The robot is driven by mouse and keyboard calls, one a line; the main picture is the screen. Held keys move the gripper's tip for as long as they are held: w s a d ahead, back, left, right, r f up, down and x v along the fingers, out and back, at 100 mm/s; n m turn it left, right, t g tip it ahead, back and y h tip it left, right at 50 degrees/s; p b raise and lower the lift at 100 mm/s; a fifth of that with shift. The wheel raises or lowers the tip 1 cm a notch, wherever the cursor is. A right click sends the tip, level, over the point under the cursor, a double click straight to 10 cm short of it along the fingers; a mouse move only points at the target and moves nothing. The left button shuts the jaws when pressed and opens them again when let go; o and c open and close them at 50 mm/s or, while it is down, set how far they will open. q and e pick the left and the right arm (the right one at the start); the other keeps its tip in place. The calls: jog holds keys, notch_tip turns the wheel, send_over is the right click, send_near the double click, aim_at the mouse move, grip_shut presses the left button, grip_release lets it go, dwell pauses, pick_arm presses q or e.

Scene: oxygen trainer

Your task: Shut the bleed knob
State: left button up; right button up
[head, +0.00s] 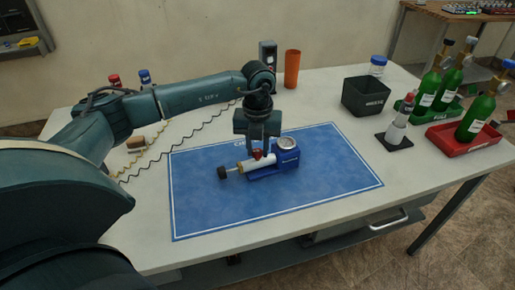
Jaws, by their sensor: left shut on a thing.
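A regulator trainer lies on the blue mat (205,213), with a blue body (288,161), a round gauge (287,143) on top and a pale barrel (248,166) reaching left. A black knob (222,173) is at the barrel's left end. A small red knob (257,155) sits on top of the barrel. My left gripper (258,152) points down from above and is shut on the red knob, its fingers hiding part of it. No label shows which knob is the bleed knob. My right gripper is out of view.
A dark bin (366,98), a white-and-red device on a black base (397,130) and green cylinders (475,118) in a red tray (463,142) stand at right. An orange cup (292,69) stands behind. The mat's right side is clear.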

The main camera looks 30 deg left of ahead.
aim_at(258, 151)
pick_arm(q)
jog(key=m+b, duration=0.1)
jog(key=m, duration=0.2)
jog(key=shift+m, duration=0.3)
jog(key=m+b, duration=0.1)
jog(key=m, duration=0.3)
jog(key=shift+m, duration=0.3)
jog(key=m+b, duration=0.1)
jog(key=m, duration=0.3)
jog(key=shift+d+m+b, duration=0.1)
jog(key=shift+m+b, duration=0.25)
jog(key=shift+m, duration=1.25)
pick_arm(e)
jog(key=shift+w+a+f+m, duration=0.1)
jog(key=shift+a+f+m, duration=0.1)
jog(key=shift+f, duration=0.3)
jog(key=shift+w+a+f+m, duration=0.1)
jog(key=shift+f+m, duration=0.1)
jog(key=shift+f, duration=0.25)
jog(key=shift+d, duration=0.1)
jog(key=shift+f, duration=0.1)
pick_arm(q)
jog(key=o, duration=1)
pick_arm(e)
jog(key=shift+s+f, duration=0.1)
pick_arm(q)
jog(key=shift+r, duration=0.1)
notch_tip(258, 151, up, 13)
